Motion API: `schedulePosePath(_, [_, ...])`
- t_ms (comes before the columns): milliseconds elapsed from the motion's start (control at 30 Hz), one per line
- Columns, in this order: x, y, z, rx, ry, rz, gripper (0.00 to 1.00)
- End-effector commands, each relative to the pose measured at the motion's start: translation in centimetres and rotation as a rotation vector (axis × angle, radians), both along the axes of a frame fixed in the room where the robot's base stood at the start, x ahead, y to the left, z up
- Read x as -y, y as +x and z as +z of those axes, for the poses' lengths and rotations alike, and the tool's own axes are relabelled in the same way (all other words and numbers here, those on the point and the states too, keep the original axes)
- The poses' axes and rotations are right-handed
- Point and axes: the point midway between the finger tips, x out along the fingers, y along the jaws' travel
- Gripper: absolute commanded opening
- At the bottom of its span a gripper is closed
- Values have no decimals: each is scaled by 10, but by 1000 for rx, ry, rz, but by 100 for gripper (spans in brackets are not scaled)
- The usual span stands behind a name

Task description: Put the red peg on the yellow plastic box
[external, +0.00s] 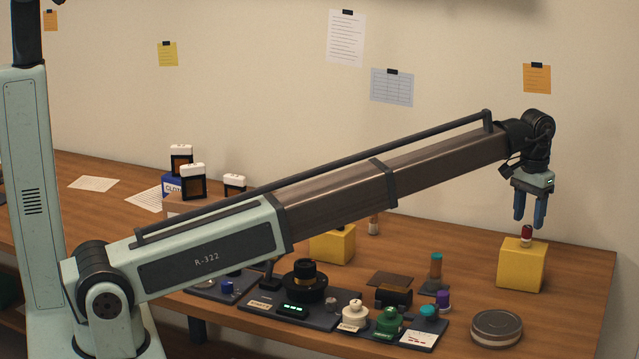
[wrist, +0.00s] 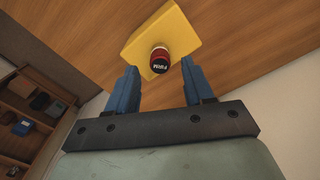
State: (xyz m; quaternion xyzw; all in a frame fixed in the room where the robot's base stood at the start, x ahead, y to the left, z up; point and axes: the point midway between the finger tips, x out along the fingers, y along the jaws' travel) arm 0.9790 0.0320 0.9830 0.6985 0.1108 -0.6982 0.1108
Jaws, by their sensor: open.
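The red peg (external: 526,233) has a pale lower part and stands upright on top of the yellow plastic box (external: 521,268) at the right of the table. In the wrist view the peg (wrist: 160,58) shows a dark top with white lettering, and the yellow box (wrist: 180,32) lies under it. My gripper (external: 530,222) is open and empty, with its blue fingers just above the peg in the external view. In the wrist view the fingers (wrist: 160,80) are on either side of the peg's line, apart from it. A second yellow box (external: 333,245) stands partly behind my arm.
A round tin (external: 496,328) sits at the front right. A teal-topped cylinder (external: 436,267), a purple-capped piece (external: 443,300) and a black lens part (external: 304,281) on a dark stand are left of the peg's box. The table's right end is clear.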

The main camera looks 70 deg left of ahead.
Motion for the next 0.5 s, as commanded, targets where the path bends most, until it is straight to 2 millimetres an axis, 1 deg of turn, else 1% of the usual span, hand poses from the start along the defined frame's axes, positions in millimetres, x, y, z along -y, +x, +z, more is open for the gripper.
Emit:
schedulePosePath(33, [0, 1, 11, 2, 1, 0, 52])
schedulePosePath(100, [0, 1, 25, 2, 0, 0, 52])
schedulePosePath(300, [0, 1, 59, 2, 1, 0, 52])
schedulePosePath(500, [0, 1, 79, 1, 0, 0, 52])
